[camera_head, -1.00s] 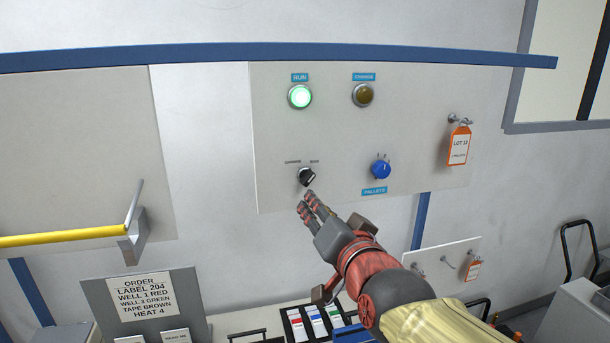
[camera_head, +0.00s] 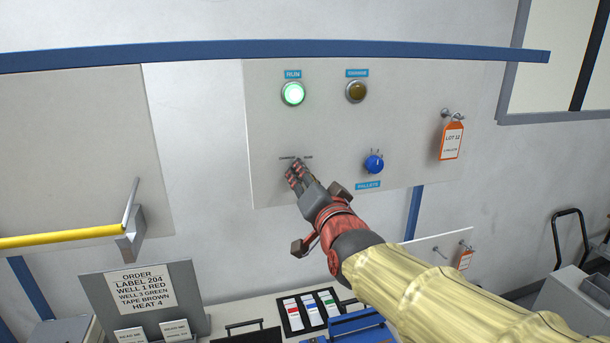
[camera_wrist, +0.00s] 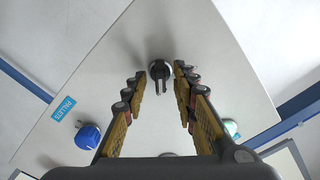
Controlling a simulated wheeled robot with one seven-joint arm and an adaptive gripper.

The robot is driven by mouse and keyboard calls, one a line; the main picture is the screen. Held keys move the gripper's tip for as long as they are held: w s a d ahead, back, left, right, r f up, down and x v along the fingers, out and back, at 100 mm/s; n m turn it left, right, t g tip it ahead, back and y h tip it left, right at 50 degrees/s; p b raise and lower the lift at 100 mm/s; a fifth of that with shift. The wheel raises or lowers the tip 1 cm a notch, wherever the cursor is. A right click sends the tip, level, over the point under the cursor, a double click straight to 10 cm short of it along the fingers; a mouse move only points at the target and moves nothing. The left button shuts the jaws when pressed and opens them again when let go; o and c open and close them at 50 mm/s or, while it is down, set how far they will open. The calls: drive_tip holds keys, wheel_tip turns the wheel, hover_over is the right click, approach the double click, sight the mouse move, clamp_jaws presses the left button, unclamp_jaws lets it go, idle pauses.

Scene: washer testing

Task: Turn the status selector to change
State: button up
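The status selector (camera_wrist: 160,71) is a small black knob on the light grey panel (camera_head: 415,110). In the head view my fingers cover most of it, below two small labels of which the left reads like "CHANGE". My gripper (camera_head: 295,172) is right in front of it; in the wrist view its two yellow-padded fingers (camera_wrist: 158,82) stand apart on either side of the knob, with gaps visible. The round RUN lamp (camera_head: 293,93) glows green. The CHANGE lamp (camera_head: 356,91) is dark amber and unlit.
A blue PALLETS knob (camera_head: 374,164) sits right of the selector. An orange LOT 12 tag (camera_head: 451,140) hangs at the panel's right. A yellow bar handle (camera_head: 65,238) is at the left. An order sign (camera_head: 140,290) and colour-marked slots (camera_head: 311,311) are below.

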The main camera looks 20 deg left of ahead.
drive_tip(key=c, duration=0.3)
drive_tip(key=c, duration=0.4)
clamp_jaws()
